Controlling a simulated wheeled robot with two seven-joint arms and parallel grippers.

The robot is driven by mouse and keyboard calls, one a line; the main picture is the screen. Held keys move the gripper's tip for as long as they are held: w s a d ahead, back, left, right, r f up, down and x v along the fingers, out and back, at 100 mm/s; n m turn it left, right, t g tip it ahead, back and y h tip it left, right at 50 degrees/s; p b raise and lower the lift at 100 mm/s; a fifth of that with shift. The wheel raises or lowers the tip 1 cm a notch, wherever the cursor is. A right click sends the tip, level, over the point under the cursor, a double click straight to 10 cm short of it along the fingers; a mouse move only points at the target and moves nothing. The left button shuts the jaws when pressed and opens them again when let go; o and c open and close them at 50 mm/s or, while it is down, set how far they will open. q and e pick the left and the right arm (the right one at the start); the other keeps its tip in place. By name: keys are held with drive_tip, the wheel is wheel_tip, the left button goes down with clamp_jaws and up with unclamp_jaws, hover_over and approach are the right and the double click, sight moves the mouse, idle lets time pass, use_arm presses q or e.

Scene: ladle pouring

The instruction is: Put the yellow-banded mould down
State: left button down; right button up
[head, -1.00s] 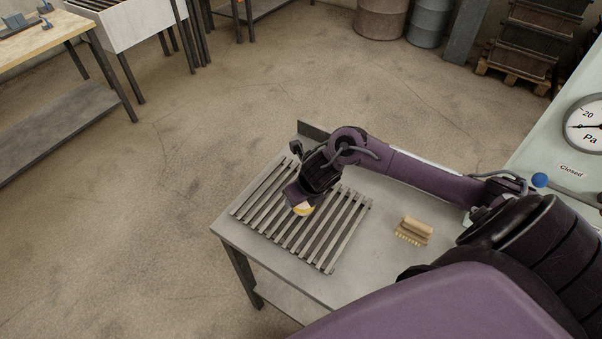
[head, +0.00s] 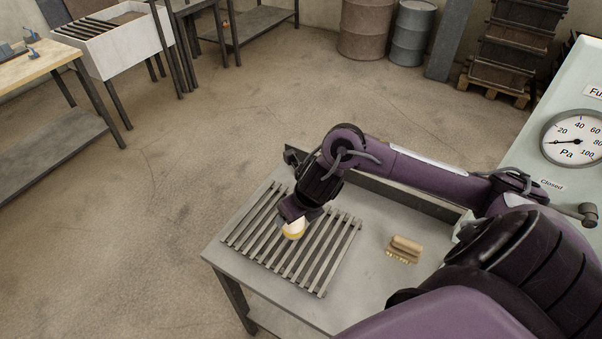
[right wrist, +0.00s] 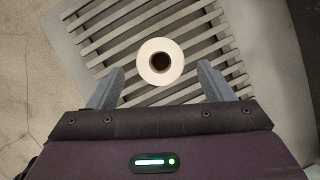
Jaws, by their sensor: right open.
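The yellow-banded mould (head: 294,230) is a small pale round piece with a yellow band, on the slatted rack (head: 330,262) in the head view. In the right wrist view the mould (right wrist: 160,62) shows from above as a cream disc with a dark hole in its middle, over the slats. My right gripper (head: 296,214) is right above and beside the mould. In the right wrist view its two fingers (right wrist: 160,82) are spread wide, with a gap between each finger and the mould. My left gripper is not in view.
The rack lies on a grey metal table (head: 365,297). A wooden brush (head: 404,249) lies to the right of the rack. A pale cabinet with a pressure gauge (head: 575,139) stands at the right. Open floor lies left of the table.

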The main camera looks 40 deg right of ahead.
drive_tip(key=shift+v, duration=2.25)
